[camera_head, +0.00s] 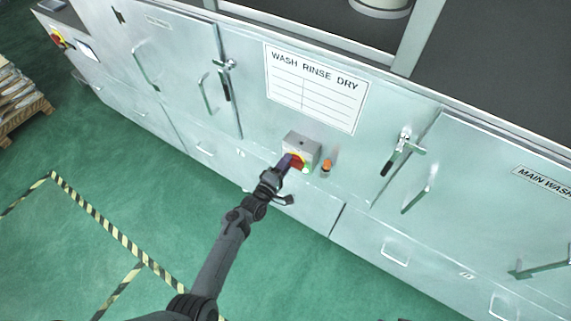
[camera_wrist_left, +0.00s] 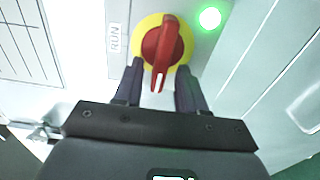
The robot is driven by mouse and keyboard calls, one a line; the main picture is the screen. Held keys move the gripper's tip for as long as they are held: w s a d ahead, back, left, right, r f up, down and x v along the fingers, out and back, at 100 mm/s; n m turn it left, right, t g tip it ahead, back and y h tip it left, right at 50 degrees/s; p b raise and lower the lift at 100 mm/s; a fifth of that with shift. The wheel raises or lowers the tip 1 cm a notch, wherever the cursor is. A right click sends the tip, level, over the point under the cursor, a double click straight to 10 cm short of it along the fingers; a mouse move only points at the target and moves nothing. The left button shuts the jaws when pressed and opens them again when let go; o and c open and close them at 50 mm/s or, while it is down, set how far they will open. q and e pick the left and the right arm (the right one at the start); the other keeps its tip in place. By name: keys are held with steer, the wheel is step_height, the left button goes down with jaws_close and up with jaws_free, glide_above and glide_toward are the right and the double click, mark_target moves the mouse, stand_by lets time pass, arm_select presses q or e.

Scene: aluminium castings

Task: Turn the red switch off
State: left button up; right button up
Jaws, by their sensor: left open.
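The red switch (camera_head: 298,160) is on a small grey box (camera_head: 301,143) fixed to the front of the washing machine. In the left wrist view the red switch knob (camera_wrist_left: 163,47) sits on a round yellow plate (camera_wrist_left: 144,25). Its handle stands nearly upright, tilted slightly. A "RUN" label (camera_wrist_left: 115,38) is left of it, and a green lamp (camera_wrist_left: 210,18) glows at its upper right. My left gripper (camera_head: 287,163) is open at the switch. In the left wrist view its two fingers (camera_wrist_left: 159,84) stand either side of the knob's lower end. Contact cannot be told. My right gripper is not in view.
An orange button or lamp (camera_head: 327,166) sits just right of the box. Door latches (camera_head: 403,150) and handles (camera_head: 207,93) stick out from the panels. A "WASH RINSE DRY" chart (camera_head: 315,88) is above. Another red and yellow switch (camera_head: 58,38) is at far left. The green floor is open.

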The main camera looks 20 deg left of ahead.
arm_select(q)
steer(key=shift+s, duration=0.1)
steer(key=s+a, duration=0.1)
steer(key=s, duration=0.9)
steer(key=shift+s+a, duration=0.25)
steer(key=shift+a, duration=0.05)
